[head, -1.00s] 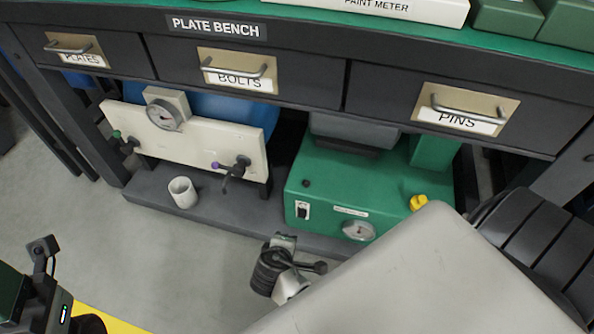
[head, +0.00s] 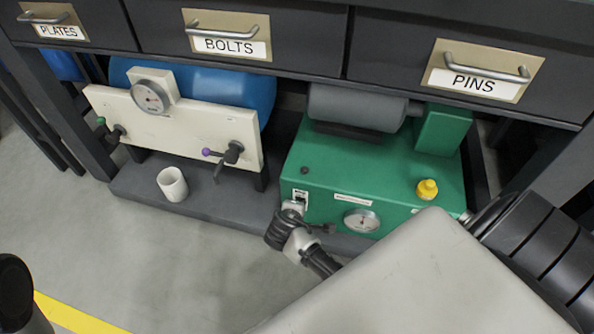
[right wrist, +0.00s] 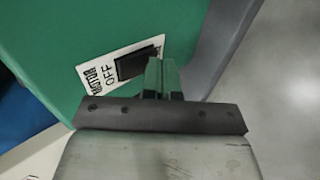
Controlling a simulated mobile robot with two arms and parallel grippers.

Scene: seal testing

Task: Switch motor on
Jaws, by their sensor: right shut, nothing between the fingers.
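The green motor unit (head: 385,180) stands on the low shelf under the bench. Its black switch (head: 299,195) sits on a white label plate at the left of its front face. My right gripper (head: 293,206) is shut and empty, with its tips at or just in front of the lower part of the switch. In the right wrist view the label reads "MOTOR" and "OFF" beside the black switch (right wrist: 135,63). The shut fingers (right wrist: 162,76) overlap the switch's right end; whether they touch it I cannot tell.
A round gauge (head: 361,220) and a yellow knob (head: 427,189) are on the green unit. A cream panel (head: 185,125) with a gauge and valves stands left, before a blue tank (head: 225,92). A white cup (head: 172,184) stands on the shelf. Drawers (head: 235,35) overhang above.

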